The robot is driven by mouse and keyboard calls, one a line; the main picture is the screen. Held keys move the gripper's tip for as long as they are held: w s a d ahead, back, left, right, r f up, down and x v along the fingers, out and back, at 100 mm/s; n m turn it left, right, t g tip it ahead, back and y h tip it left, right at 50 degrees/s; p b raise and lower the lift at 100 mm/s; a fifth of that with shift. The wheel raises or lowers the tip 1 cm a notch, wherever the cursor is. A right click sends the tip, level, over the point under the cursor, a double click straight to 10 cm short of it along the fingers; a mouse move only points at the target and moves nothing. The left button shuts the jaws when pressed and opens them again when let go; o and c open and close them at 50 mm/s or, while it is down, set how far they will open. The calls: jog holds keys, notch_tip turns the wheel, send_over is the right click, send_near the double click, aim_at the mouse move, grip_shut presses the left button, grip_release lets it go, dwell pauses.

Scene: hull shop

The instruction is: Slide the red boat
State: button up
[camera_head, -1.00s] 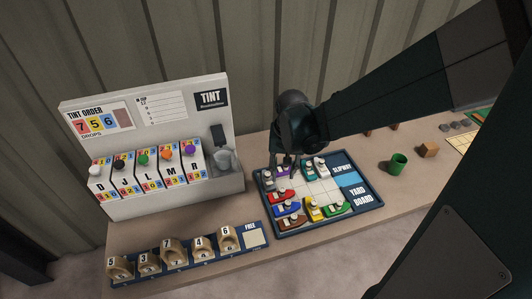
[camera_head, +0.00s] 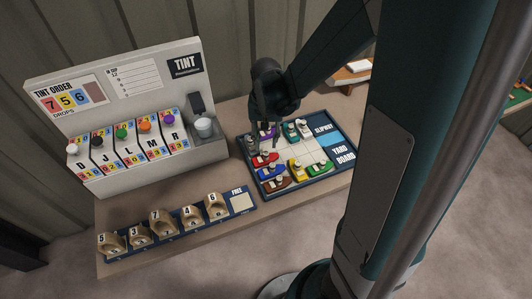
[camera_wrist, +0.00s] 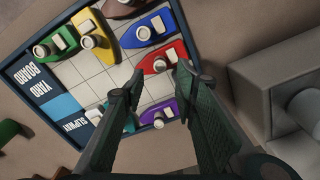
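The red boat (camera_head: 260,161) sits on the yard board (camera_head: 337,173), near its left side, between the purple boat (camera_head: 268,133) and the blue boat (camera_head: 271,173). In the wrist view the red boat (camera_wrist: 172,55) lies just past my fingertips, with its white and grey deck parts showing. My gripper (camera_head: 268,146) hangs over the upper left of the board. In the wrist view my gripper (camera_wrist: 160,75) has its two fingers apart with nothing held between them. I cannot tell whether either finger touches a boat.
Yellow (camera_head: 297,172), green (camera_head: 319,168) and brown boats (camera_head: 278,184) fill the near side of the board. Bare squares (camera_wrist: 88,66) lie beside the red boat. The tint dispenser (camera_head: 130,120) stands left, the numbered rack (camera_head: 175,229) in front.

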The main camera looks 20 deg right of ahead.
aim_at(266, 152)
jog(key=shift+f, duration=0.1)
jog(key=shift+f+b, duration=0.6)
jog(key=shift+f, duration=3.15)
grip_shut()
